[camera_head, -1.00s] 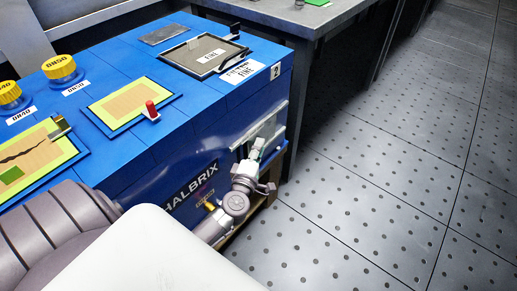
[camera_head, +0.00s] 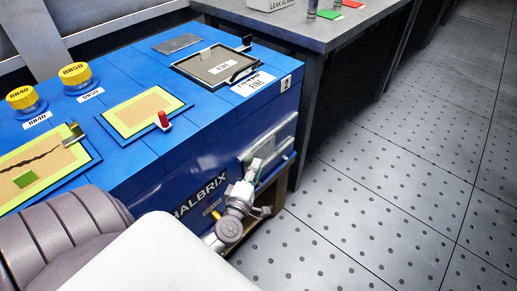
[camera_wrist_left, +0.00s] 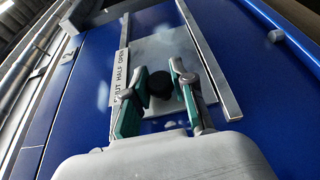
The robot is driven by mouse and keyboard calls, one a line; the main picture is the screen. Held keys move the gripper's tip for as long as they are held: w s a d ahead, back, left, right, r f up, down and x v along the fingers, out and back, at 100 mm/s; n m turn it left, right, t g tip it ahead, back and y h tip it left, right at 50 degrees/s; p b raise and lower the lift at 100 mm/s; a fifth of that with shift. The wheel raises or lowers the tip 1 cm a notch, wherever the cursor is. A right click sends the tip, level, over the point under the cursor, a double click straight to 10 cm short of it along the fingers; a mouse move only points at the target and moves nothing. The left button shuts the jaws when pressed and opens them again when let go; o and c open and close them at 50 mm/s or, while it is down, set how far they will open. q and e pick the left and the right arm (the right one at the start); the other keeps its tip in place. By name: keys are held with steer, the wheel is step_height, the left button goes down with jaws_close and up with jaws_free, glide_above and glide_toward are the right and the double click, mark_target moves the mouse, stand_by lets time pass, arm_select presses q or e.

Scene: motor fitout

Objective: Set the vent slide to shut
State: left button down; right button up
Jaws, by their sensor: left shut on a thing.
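The vent slide is a grey plate (camera_wrist_left: 148,56) between two metal rails on the side of the blue machine. In the left wrist view its black knob (camera_wrist_left: 160,84) sits between the green-padded fingers of my left gripper (camera_wrist_left: 158,92), which is shut on it. A label strip (camera_wrist_left: 122,75) beside the left rail reads "HALF OPEN", with a partly covered word ending in "UT" below. In the head view the gripper (camera_head: 250,173) is at the slide's rails (camera_head: 276,138); the knob is hidden there. My right gripper is not in view.
The blue machine's top (camera_head: 150,85) carries yellow knobs (camera_head: 76,75), a red-handled panel (camera_head: 140,112) and a framed tray (camera_head: 215,64). A grey bench (camera_head: 330,30) stands behind. The perforated floor (camera_head: 400,180) at right is clear.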

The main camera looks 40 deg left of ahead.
arm_select(q)
steer(key=c, duration=1.3)
jaws_free()
steer(key=shift+s+f, duration=0.15)
steer(key=shift+c, duration=0.2)
steer(key=o, duration=0.4)
steer(key=shift+s, duration=0.1)
steer(key=v, duration=1.2)
